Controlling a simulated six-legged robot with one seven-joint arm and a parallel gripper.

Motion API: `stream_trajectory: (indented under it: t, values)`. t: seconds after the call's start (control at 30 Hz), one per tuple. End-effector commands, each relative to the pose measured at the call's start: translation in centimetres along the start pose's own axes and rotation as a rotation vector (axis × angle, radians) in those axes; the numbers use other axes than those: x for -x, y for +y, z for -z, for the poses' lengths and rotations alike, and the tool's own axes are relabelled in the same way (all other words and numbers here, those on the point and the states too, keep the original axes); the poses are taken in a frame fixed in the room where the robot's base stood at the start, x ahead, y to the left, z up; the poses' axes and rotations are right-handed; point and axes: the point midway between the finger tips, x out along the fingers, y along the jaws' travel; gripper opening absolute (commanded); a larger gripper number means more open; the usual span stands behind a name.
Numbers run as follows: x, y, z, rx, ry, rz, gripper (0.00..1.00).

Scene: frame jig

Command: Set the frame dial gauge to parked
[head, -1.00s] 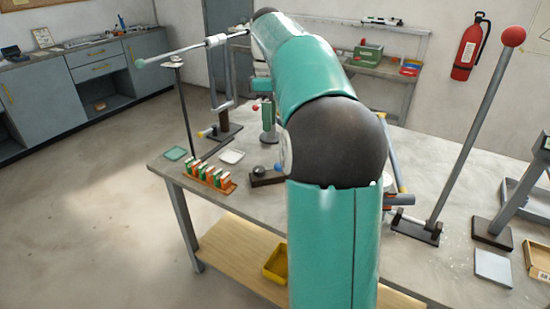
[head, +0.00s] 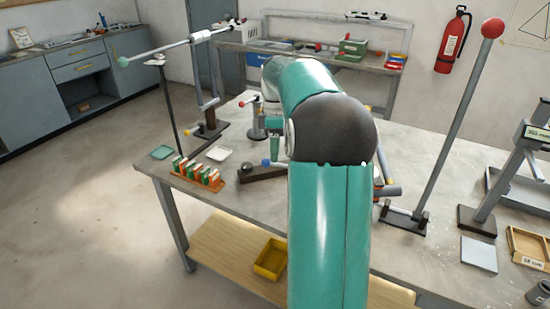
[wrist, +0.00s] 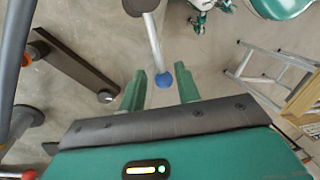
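A grey rod with a blue ball (wrist: 164,79) at its end hangs from a dark pivot in the wrist view. The ball lies between the two green fingers of my gripper (wrist: 160,91), with a visible gap on both sides. My gripper is open. In the head view the blue ball (head: 265,162) shows beside a dark base block (head: 262,172) on the bench, left of my arm. My arm hides much of that spot. I cannot make out a gauge face, so I cannot tell for sure that this rod belongs to the dial gauge.
A tall lever with a red ball (head: 493,28) stands to the right on the bench (head: 440,240). A rack of green and orange blocks (head: 198,174), a white tray (head: 219,154) and a green tray (head: 162,152) lie to the left. A long rod (head: 160,52) reaches out at upper left.

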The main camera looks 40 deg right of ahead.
Motion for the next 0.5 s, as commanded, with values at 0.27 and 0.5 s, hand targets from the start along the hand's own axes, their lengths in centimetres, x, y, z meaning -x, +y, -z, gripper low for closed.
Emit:
stream_trajectory:
  t: [0.27, 0.5]
  values:
    - [-2.7, 0.0, 0.0, -0.001, 0.0, 0.0, 0.33]
    - [-2.8, 0.0, 0.0, 0.0, 0.0, -0.002, 0.33]
